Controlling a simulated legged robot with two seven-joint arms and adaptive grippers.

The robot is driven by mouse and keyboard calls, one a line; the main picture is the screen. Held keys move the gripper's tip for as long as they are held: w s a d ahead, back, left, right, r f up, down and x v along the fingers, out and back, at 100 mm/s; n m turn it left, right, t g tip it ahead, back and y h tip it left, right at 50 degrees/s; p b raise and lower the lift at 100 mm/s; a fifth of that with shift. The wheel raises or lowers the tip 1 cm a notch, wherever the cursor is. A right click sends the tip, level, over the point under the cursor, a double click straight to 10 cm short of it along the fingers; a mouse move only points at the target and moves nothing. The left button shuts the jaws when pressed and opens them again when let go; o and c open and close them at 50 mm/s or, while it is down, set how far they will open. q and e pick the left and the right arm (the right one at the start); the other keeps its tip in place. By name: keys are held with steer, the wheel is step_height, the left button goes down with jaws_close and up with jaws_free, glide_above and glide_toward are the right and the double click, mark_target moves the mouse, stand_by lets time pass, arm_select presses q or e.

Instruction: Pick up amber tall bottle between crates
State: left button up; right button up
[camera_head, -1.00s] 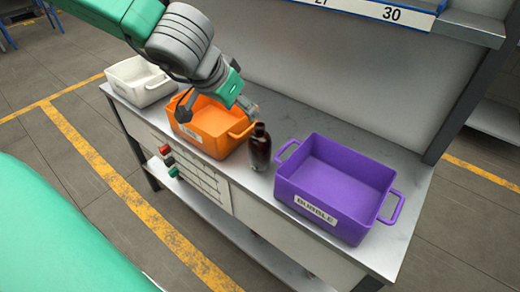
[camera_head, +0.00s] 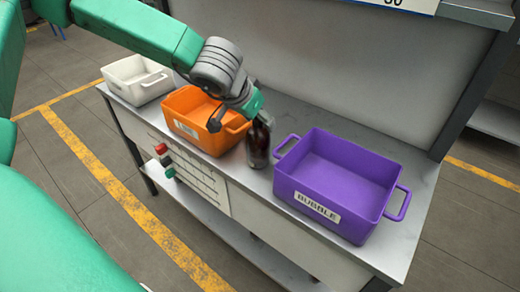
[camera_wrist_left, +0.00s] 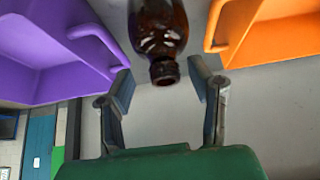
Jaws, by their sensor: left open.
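The amber tall bottle (camera_head: 258,148) stands upright on the grey bench between the orange crate (camera_head: 183,129) and the purple crate (camera_head: 328,222). My left gripper (camera_head: 262,118) is at the bottle's upper part in the head view, partly hiding its top. In the left wrist view my left gripper (camera_wrist_left: 165,85) is open, and the bottle (camera_wrist_left: 158,28) shows with its neck and mouth just ahead of and between the two fingertips. Whether a finger touches the glass cannot be told. My right gripper is not in view.
A white crate (camera_head: 138,78) stands at the far left of the bench (camera_head: 420,180). The orange crate's handle is close to the bottle on the left, the purple crate's handle on the right. A grey back panel (camera_head: 370,70) rises behind.

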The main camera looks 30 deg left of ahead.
arm_select(q)
steer(key=shift+w+a+f, duration=0.1)
steer(key=shift+w+f, duration=0.15)
steer(key=shift+f, duration=0.2)
steer(key=shift+a, duration=0.3)
jaws_close()
steer(key=shift+d, duration=0.15)
